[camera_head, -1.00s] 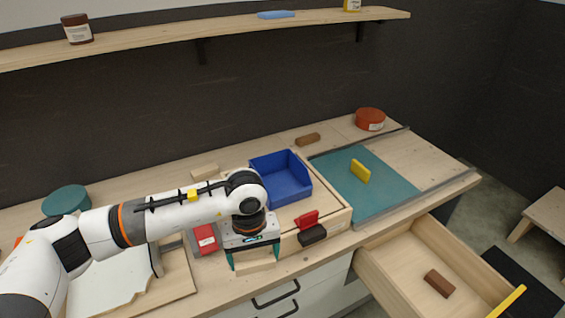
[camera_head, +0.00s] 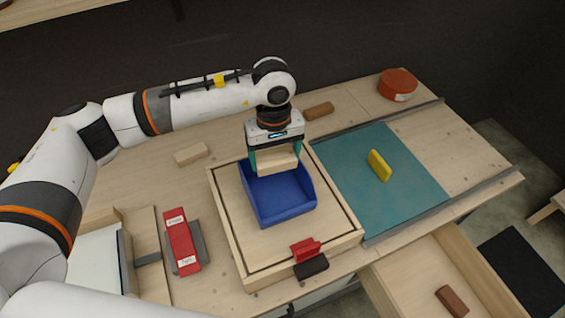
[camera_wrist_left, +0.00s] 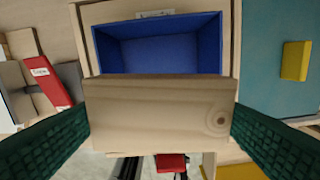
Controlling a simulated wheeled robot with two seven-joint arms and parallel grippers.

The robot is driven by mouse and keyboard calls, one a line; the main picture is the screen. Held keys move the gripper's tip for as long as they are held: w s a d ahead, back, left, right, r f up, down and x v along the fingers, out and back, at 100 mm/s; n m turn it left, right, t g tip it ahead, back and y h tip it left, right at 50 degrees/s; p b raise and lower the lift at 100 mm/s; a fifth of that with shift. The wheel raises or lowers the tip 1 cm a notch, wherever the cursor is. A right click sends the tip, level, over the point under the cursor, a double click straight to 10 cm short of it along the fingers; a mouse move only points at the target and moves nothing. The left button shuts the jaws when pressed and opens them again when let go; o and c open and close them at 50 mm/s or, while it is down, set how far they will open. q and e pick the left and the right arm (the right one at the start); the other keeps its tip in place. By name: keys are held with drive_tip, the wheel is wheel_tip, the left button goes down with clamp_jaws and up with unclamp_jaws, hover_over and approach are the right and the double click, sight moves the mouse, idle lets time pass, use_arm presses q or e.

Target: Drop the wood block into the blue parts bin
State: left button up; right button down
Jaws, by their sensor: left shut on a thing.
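My left gripper (camera_head: 277,162) is shut on a pale wood block (camera_head: 278,164). It holds the block over the back part of the blue parts bin (camera_head: 288,212). In the left wrist view the block (camera_wrist_left: 160,110) spans between the two green finger pads, and the open, empty-looking blue bin (camera_wrist_left: 160,50) lies beyond it. The block hides part of the bin. The bin sits on a raised wooden tray on the bench. My right gripper is not in view.
Another pale block (camera_head: 190,153) lies left of the tray (camera_head: 225,225). A red box (camera_head: 181,240) lies at the front left. A yellow block (camera_head: 379,165) stands on the teal mat (camera_head: 400,205). A brown block (camera_head: 319,110) and a round red tin (camera_head: 397,84) lie at the back. An open drawer is front right.

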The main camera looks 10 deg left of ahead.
use_arm(q)
drive_tip(key=shift+s+f+b, duration=0.3)
drive_tip(key=shift+s+f, duration=0.75)
drive_tip(key=f, duration=0.3)
drive_tip(key=shift+w+f, duration=0.15)
drive_tip(key=shift+w, duration=0.2)
drive_tip(key=o, duration=0.8)
drive_tip(key=shift+o, duration=0.6)
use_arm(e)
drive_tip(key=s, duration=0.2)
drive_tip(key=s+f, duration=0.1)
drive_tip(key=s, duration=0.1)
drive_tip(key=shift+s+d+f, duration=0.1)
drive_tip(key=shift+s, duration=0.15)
